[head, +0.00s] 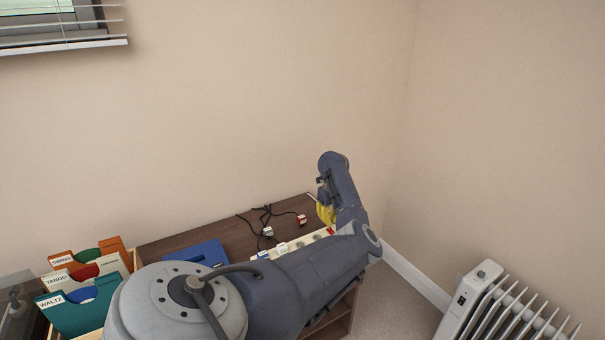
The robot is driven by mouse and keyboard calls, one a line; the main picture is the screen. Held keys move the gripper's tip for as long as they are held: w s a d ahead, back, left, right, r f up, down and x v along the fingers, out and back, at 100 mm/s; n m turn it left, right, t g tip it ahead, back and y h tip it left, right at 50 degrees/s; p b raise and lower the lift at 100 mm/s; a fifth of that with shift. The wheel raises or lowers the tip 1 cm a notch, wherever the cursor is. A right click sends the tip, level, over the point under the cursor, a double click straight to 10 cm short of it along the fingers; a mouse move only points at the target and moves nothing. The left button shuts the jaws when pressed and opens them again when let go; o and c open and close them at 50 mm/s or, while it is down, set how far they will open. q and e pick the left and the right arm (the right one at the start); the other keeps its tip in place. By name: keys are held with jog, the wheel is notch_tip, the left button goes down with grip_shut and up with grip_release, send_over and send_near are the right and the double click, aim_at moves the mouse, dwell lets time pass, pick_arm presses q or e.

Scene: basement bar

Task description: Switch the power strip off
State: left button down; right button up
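The cream power strip (308,239) lies on the brown wooden cabinet top, partly hidden behind my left arm. White plugs (282,248) sit along it, one with a blue mark (263,254). A small red part shows at its right end (330,231); I cannot tell its switch position. My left gripper (324,196) is at the far end of my arm, above the strip's right end, mostly hidden by my wrist. I cannot tell whether it touches anything. A yellow piece (325,213) shows just below it; what it is stays unclear. My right gripper is not in view.
Two loose plugs, one white (267,231) and one red and white (302,219), lie with black cords behind the strip. A white oil radiator (480,300) is at right. Walls close in behind.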

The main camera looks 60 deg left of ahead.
aim_at(329, 229)
pick_arm(q)
jog(key=shift+f, duration=1.9)
dwell(1.1)
jog(key=shift+r, duration=0.1)
jog(key=shift+r, duration=3.45)
